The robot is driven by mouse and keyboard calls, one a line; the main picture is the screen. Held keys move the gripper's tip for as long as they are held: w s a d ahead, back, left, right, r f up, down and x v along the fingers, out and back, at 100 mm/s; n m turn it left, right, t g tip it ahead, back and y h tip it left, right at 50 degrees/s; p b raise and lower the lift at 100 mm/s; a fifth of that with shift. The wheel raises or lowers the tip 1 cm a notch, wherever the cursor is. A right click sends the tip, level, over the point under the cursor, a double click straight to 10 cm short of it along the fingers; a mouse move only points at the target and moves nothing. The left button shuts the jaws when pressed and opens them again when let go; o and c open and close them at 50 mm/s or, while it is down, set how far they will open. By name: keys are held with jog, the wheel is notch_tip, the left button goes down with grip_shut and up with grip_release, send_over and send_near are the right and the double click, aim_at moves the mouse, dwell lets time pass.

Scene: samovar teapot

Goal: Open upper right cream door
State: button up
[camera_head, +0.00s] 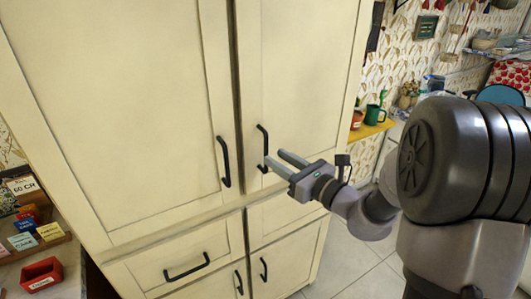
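The cream cabinet has an upper right door (301,75) that looks closed. Its black vertical handle (263,148) is near the door's left edge. My gripper (281,161) is at the lower part of this handle, with its two grey fingers apart and pointing left. One fingertip appears close to the handle's lower end; I cannot tell whether it touches. Nothing shows held between the fingers. The upper left door (125,100) also looks closed, with its own black handle (223,161).
A drawer (185,260) and lower doors with black handles are below. A red box (41,274) and small coloured packets sit on a surface at left. A yellow shelf (372,130) with a green mug (374,115) is behind at right. Tiled floor (350,262) shows below my arm.

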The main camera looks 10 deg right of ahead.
aim_at(267, 152)
jog(key=x, duration=0.5)
jog(key=shift+w+a, duration=0.1)
grip_shut()
dwell(1.2)
